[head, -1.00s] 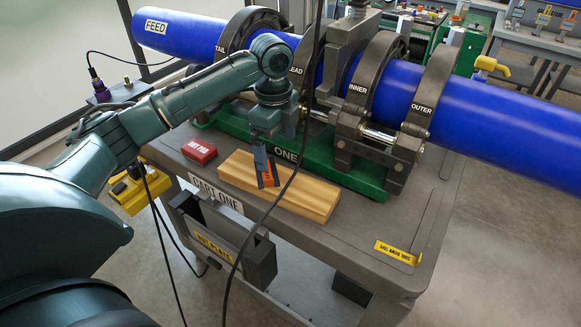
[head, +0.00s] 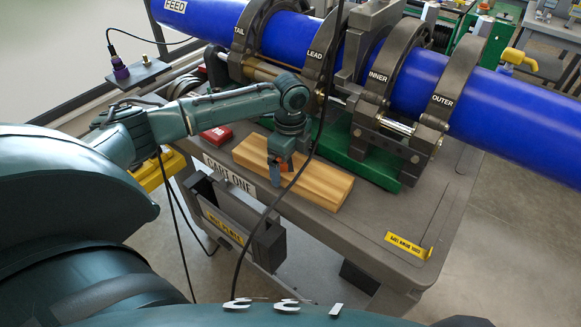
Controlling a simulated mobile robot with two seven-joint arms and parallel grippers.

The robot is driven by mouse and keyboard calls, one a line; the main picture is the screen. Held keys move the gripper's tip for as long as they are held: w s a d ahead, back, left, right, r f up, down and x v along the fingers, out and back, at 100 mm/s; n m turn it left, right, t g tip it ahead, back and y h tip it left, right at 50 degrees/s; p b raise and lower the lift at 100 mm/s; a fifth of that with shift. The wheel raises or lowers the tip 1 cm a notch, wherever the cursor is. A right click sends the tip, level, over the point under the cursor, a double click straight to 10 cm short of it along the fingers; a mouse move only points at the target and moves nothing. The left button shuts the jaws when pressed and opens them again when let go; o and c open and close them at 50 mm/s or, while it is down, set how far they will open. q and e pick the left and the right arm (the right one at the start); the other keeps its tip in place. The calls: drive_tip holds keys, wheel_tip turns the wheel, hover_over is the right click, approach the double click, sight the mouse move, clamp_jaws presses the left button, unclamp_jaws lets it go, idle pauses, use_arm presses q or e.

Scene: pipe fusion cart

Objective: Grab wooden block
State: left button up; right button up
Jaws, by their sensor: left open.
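The wooden block (head: 318,185) is a long, light brown piece lying flat on the grey top of cart one, in front of the green machine base. My left gripper (head: 276,181) points down at the block's near edge, toward its left half. Its fingers look apart, with blue and orange showing at the tips. Part of the block is hidden behind the gripper and wrist. I cannot tell whether the fingers touch the block. My right gripper does not show.
A blue pipe (head: 420,85) runs through dark clamp rings behind the block. A red pad (head: 216,139) lies left of the block. A hot plate holder (head: 228,222) hangs on the cart's front. A black cable crosses before the block.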

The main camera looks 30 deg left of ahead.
use_arm(q)
drive_tip(key=shift+f, duration=0.5)
drive_tip(key=shift+r, duration=0.15)
drive_tip(key=c, duration=1.3)
